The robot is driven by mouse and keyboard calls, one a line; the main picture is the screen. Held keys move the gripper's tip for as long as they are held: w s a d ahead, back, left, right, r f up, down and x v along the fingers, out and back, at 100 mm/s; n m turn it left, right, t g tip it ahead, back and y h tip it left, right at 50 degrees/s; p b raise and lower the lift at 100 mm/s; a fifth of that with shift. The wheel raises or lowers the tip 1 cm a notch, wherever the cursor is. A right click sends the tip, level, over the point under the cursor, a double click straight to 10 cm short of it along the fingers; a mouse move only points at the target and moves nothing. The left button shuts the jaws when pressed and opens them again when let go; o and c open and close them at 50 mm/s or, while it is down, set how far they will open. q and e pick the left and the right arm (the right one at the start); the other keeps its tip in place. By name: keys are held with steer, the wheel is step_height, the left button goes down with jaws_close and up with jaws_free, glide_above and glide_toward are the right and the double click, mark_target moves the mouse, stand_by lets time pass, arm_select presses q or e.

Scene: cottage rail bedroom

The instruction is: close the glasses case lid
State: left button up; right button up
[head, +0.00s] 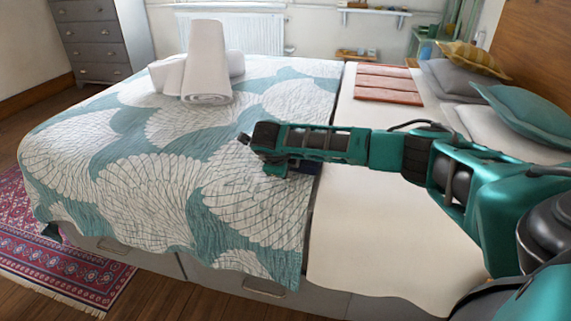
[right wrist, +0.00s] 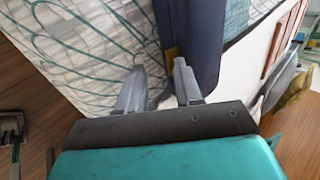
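A dark blue case-like body (right wrist: 197,35) with a small brass-coloured piece (right wrist: 171,53) shows beyond my right fingertips in the right wrist view. I take it to be the glasses case; whether its lid is up cannot be told. In the head view only a bit of dark blue (head: 303,166) shows beside and below my right gripper (head: 250,144), which hides the rest. My right gripper's fingers (right wrist: 160,68) are apart, with the brass piece near the gap; contact is unclear. A grey and teal part (right wrist: 11,128) at the right wrist view's left edge may be my left gripper.
The bed has a patterned teal and white cover (head: 150,180) and a bare cream strip (head: 365,235). Rolled towels (head: 205,65) stand at the back left. The cover's front left is clear.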

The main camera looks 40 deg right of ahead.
steer(key=p+v, duration=0.2)
steer(key=v, duration=1.1)
steer(key=shift+p, duration=0.4)
